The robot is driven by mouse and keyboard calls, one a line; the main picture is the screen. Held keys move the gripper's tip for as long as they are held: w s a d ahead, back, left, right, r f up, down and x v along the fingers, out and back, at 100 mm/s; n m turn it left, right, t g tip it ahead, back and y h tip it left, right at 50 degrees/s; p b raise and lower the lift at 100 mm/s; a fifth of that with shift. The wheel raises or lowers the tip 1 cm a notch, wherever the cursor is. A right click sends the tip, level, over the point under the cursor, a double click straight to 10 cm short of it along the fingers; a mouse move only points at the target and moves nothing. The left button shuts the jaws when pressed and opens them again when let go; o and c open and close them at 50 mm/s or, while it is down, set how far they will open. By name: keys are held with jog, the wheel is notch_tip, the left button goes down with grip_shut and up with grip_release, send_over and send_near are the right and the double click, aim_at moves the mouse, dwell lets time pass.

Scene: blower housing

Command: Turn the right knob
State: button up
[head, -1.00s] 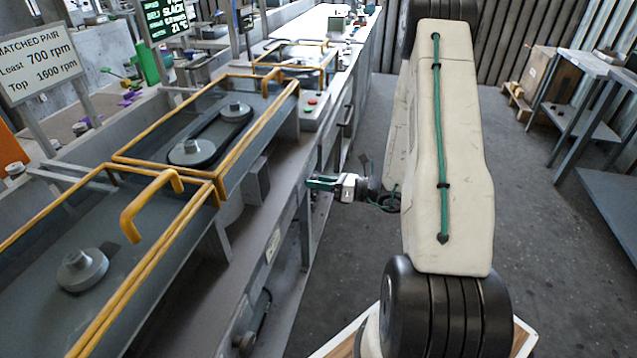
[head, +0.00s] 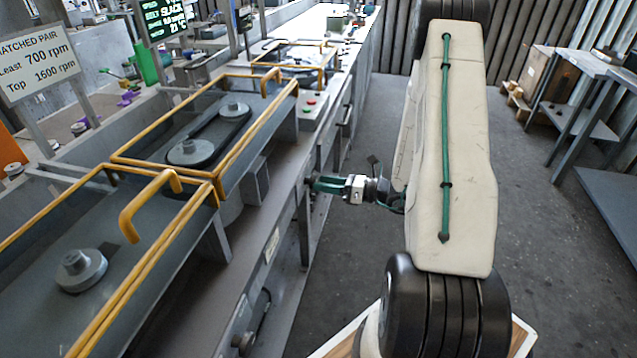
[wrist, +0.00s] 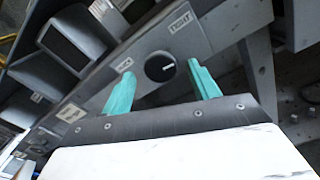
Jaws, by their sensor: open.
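A round black knob (wrist: 160,67) with a white pointer mark sits on a grey panel (wrist: 218,25) in the wrist view. A label reading TIGHT (wrist: 181,21) is up and right of it, and a smaller label (wrist: 124,65) is to its left. My gripper (wrist: 161,75) is open, with one teal finger on each side of the knob and visible gaps between. Whether the fingertips reach past the knob's face is unclear. In the head view my gripper (head: 314,184) points left at the bench front, and the knob cannot be made out there.
The long bench carries yellow-framed guards (head: 228,155) over a belt and pulleys (head: 210,135). A green-lettered display (head: 165,18) and a speed sign (head: 37,62) stand behind. Grey tables (head: 590,110) stand at right. The aisle floor (head: 540,220) is clear.

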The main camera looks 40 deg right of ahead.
jog(key=v, duration=0.5)
dwell(0.5)
jog(key=s+a+r+n+g, duration=1.05)
jog(key=a+n+g, duration=0.4)
jog(key=n, duration=0.35)
jog(key=s+a+r+n+t+h, duration=0.1)
jog(key=s+a+r+n+h, duration=0.2)
jog(key=s+r+n+h, duration=0.2)
jog(key=s+a+r+n+h, duration=0.4)
jog(key=s+r+n+h, duration=0.1)
jog(key=r+n, duration=0.5)
jog(key=shift+s+r+t+h, duration=0.25)
jog(key=shift+r+t+h, duration=0.15)
jog(key=shift+h, duration=0.1)
jog(key=shift+a, duration=0.15)
